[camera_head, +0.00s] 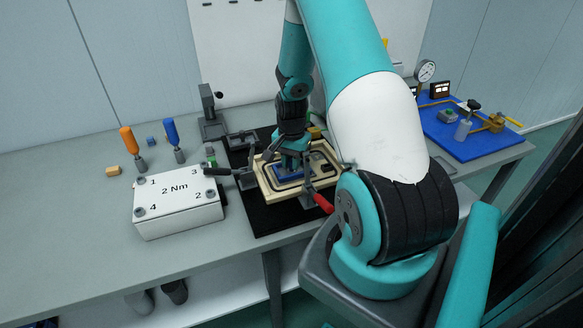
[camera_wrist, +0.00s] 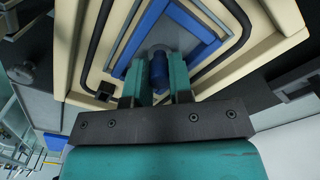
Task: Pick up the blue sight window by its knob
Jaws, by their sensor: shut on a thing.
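The blue sight window (camera_wrist: 177,27) shows in the wrist view inside a cream frame (camera_wrist: 257,62) with a black seal line around it. Its blue knob (camera_wrist: 160,72) stands up from the middle. My gripper (camera_wrist: 161,80) is shut on the knob, with one teal finger on each side. In the head view the window (camera_head: 287,173) is a small blue patch below my gripper (camera_head: 291,163), partly hidden by it. Whether the window is seated in the frame or slightly raised, I cannot tell.
Toggle clamps surround the fixture, one with a red handle (camera_head: 323,203). A white box marked 2 Nm (camera_head: 178,208) stands to the left, with orange (camera_head: 128,140) and blue (camera_head: 172,133) screwdrivers behind it. A blue board with a gauge (camera_head: 465,132) lies at right.

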